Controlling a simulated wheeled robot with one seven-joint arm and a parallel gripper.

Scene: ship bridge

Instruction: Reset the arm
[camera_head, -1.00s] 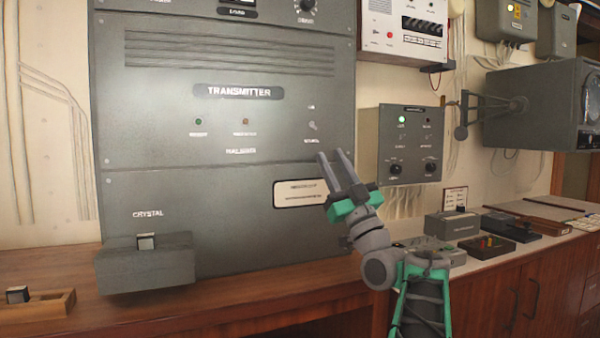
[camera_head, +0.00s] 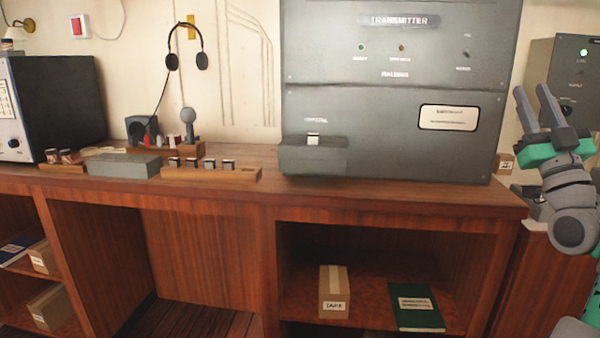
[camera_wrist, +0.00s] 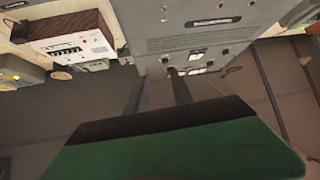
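My gripper (camera_head: 534,107) is at the right of the head view, raised and pointing up, with its two dark fingers apart and nothing between them. It appears in front of the gap between the grey transmitter cabinet (camera_head: 385,105) and a smaller grey panel (camera_head: 565,85), and does not visibly touch either. In the wrist view the two fingers (camera_wrist: 160,92) also show apart and empty. My bent arm is partly cut off by the right edge of the head view.
A wooden desk (camera_head: 225,195) runs across, with shelves below. A crystal holder (camera_head: 313,155) juts from the cabinet. A wooden rack (camera_head: 210,173), a grey box (camera_head: 123,166) and headphones (camera_head: 187,45) are to the left. A carton (camera_head: 334,292) and green book (camera_head: 416,307) sit below.

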